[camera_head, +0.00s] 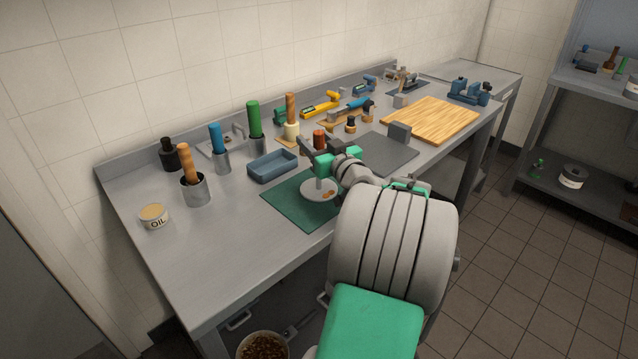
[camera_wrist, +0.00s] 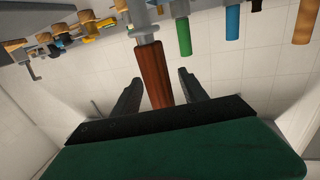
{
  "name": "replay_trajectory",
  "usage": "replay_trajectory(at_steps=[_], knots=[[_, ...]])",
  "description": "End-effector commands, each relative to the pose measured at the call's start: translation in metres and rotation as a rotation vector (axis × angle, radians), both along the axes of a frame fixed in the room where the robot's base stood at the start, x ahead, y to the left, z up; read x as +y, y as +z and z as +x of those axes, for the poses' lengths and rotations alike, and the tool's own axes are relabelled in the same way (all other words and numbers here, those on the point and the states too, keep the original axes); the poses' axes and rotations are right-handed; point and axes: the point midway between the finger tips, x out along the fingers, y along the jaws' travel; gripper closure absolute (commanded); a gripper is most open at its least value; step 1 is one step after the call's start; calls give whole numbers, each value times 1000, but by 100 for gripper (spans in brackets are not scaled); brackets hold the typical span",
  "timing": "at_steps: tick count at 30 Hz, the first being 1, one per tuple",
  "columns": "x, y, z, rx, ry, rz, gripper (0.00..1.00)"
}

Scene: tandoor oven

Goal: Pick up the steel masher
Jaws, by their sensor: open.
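The steel masher stands upright over the green mat (camera_head: 282,199). Its red-brown handle (camera_head: 319,136) shows above my gripper, and a pale shaft shows below. At its foot is a pale round disc (camera_head: 311,190) with small orange-brown bits on it; I cannot tell whether this is the masher's head or a dish. In the wrist view the masher's handle (camera_wrist: 154,76) lies between my two dark fingers, with a steel collar at its far end. My gripper (camera_head: 314,153) is open around the handle, with a gap visible on both sides. My gripper also shows in the wrist view (camera_wrist: 161,78).
A blue-grey tray (camera_head: 273,168) sits close to the left of my gripper. Several upright handled tools stand behind it, including a green-handled one (camera_head: 254,116). A grey board (camera_head: 385,155) and a wooden board (camera_head: 432,120) lie to the right. The counter's front left is clear.

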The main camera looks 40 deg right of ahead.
Motion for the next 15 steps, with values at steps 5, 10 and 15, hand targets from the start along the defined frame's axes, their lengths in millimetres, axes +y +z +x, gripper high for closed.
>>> replay_trajectory(at_steps=[5, 10, 15], knots=[[-3, 0, 10, 1, -1, 0, 49], [-4, 0, 9, 1, -3, 0, 53], [-3, 0, 9, 1, -2, 0, 67]])
